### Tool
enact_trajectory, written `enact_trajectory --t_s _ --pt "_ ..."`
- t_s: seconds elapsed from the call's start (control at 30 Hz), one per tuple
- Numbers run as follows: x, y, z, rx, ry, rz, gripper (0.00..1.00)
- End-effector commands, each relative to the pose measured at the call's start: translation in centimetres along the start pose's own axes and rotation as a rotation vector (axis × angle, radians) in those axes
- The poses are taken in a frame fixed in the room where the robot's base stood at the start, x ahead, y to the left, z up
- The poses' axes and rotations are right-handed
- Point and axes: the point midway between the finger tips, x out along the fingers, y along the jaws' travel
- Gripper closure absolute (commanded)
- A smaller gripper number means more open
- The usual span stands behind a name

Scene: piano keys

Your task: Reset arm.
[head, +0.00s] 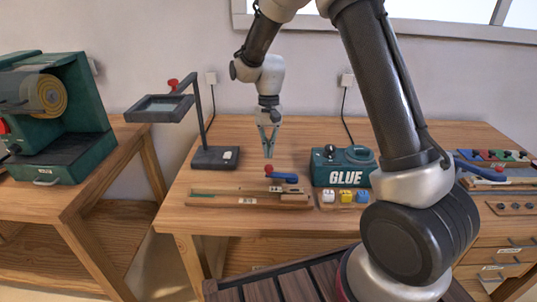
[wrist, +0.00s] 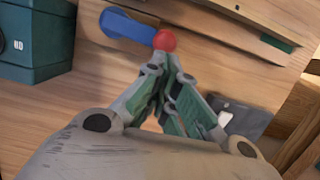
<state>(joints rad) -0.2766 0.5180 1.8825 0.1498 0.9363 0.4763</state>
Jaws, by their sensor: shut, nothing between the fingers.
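My gripper (head: 268,155) hangs pointing down over the wooden workbench, its fingers together and empty. In the wrist view my gripper (wrist: 165,70) has its fingertips close to the red ball knob (wrist: 164,41) of a blue lever (wrist: 126,24). In the head view the blue lever (head: 285,177) and its red knob (head: 267,169) lie just below the fingertips, at the wooden slotted rail (head: 225,199). I cannot tell whether the fingertips touch the knob.
A green GLUE box (head: 345,177) stands right of the lever, with white, yellow and blue blocks (head: 345,196) before it. A lamp-like stand (head: 215,157) is at the left. A green machine (head: 60,120) sits on the left bench. A tool tray (head: 490,158) lies at right.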

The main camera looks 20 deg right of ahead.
Motion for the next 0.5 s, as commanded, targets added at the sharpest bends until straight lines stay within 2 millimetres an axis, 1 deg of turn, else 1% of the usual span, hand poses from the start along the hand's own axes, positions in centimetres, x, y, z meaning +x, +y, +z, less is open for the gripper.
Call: enact_trajectory --t_s 0.03,0.1,0.3,0.4,0.5 --pt "-1.2 -0.1 -0.1 0.000 0.005 -0.003 1.00" --pt "-3.0 -0.1 -0.1 -0.001 0.008 -0.005 1.00" --pt "-7.2 -0.1 -0.2 -0.003 0.012 -0.005 1.00" --pt "-8.7 0.0 -0.3 -0.003 0.013 -0.005 1.00" --pt "-9.6 0.0 -0.2 -0.007 0.012 -0.004 1.00"
